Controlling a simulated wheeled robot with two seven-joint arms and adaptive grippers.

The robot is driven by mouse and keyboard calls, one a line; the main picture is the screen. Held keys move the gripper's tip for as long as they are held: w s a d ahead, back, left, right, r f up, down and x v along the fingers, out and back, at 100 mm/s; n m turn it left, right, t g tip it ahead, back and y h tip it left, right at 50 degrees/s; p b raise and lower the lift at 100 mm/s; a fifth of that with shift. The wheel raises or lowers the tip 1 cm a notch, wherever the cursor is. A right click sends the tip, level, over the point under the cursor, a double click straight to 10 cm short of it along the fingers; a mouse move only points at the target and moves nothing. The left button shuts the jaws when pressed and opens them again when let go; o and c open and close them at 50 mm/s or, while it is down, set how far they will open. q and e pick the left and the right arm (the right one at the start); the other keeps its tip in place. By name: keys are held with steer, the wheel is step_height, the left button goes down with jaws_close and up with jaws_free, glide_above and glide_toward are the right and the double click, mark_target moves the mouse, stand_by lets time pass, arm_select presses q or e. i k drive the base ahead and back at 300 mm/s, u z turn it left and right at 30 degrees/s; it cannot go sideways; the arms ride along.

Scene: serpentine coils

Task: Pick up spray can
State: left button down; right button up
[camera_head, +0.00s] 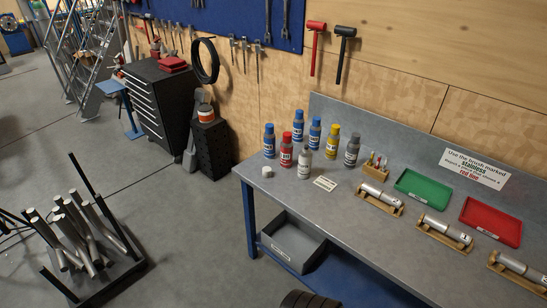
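Several spray cans stand upright in a cluster at the left end of the grey workbench (330,195). Blue-capped cans are at the back left (299,126), behind the middle (315,133) and at the left (269,141). A red can (286,150) stands in front. A yellow-capped can (333,142) and a grey can (352,150) stand to the right. A pale silver can (304,164) is frontmost and seems to have no coloured cap. A small white cap-like piece (266,172) lies at its left. Neither of my grippers is in view.
On the bench are a small sign (325,183), a wooden holder (376,171), green (424,187) and red (491,221) trays, and metal cylinders on wooden cradles (380,199). A grey bin (292,243) sits below. A rack of metal tubes (85,235) stands on the left floor.

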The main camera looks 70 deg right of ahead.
mark_target(305, 156)
steer(key=i, duration=0.35)
steer(key=z, duration=2.55)
